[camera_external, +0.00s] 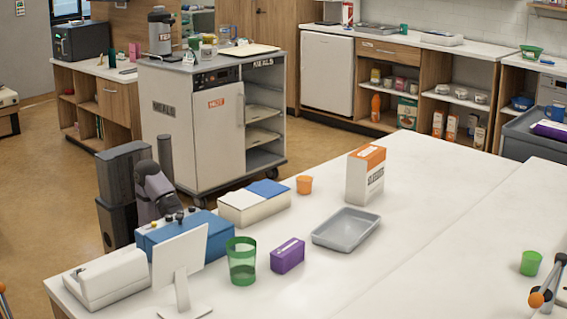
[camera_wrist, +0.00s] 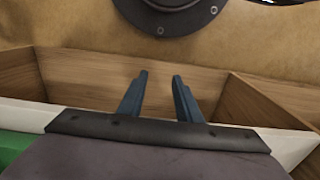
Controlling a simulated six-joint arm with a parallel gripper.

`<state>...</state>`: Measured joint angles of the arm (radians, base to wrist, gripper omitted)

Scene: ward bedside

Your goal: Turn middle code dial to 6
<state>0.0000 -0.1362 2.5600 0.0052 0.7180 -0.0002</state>
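A blue box (camera_external: 214,239) stands at the near left of the white table, partly hidden by a white panel on a stand. Small dark knobs (camera_external: 180,216) show along its top, and they look like the code dials. Their numbers are too small to read. My arm stands just behind the box, and my gripper cannot be made out clearly in the external view. In the wrist view my gripper (camera_wrist: 158,82) shows two blue-grey fingers apart with nothing between them. No dial shows in the wrist view.
The white panel (camera_external: 180,256) stands in front of the blue box. A white device (camera_external: 108,278) lies left of it. A green cup (camera_external: 241,262), a purple box (camera_external: 287,256) and a grey tray (camera_external: 346,229) stand to the right. The table's right part is mostly clear.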

